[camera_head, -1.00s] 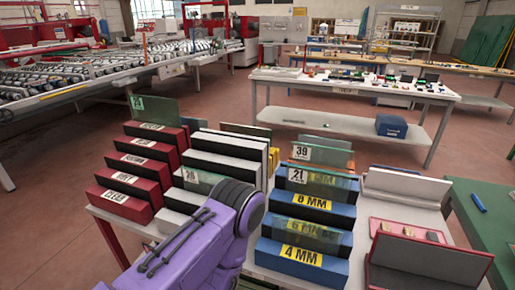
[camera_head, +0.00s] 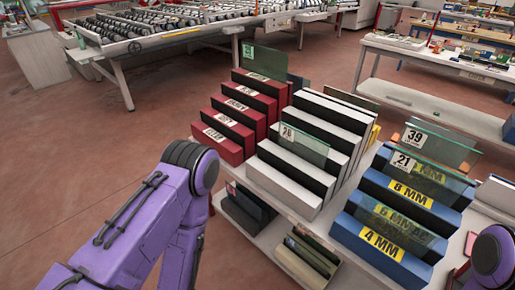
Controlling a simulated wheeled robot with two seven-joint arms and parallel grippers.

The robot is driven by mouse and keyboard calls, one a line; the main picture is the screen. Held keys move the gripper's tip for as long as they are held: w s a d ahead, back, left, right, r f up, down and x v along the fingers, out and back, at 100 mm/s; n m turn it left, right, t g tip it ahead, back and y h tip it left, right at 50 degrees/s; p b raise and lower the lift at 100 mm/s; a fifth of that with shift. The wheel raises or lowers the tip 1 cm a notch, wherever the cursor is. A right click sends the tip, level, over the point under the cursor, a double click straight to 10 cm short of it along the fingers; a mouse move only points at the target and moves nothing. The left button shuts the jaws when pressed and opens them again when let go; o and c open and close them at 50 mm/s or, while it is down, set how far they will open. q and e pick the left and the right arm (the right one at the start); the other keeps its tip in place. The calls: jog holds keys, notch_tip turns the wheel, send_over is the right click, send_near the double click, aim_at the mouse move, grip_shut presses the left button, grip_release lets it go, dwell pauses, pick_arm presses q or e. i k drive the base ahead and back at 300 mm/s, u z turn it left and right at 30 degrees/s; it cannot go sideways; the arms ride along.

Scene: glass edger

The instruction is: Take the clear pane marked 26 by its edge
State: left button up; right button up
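A clear, faintly green pane (camera_head: 312,146) stands upright in the front part of the white stepped rack (camera_head: 287,193). Its small white label seems to read 26 or 28; it is too small to be sure. Another pane (camera_head: 268,63) stands at the back of the red rack, its label not clearly legible. Panes marked 39 (camera_head: 446,145) and 21 (camera_head: 430,170) stand at the back of the blue rack. My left arm is left of the white rack and my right arm is at the lower right edge. Neither gripper shows.
The red stepped rack (camera_head: 240,126) and the blue rack (camera_head: 381,256) flank the white one closely. A lower shelf holds dark pieces (camera_head: 245,208). A roller table (camera_head: 170,42) stands behind, and a workbench (camera_head: 440,60) at the back right. The floor at left is open.

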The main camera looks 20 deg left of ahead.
aim_at(315, 151)
jog(key=z, duration=0.05)
jog(key=k, duration=0.3)
jog(key=u, duration=0.3)
jog(key=i, duration=0.4)
jog(key=u, duration=1.95)
jog(key=i, duration=1.45)
jog(key=z, duration=2.8)
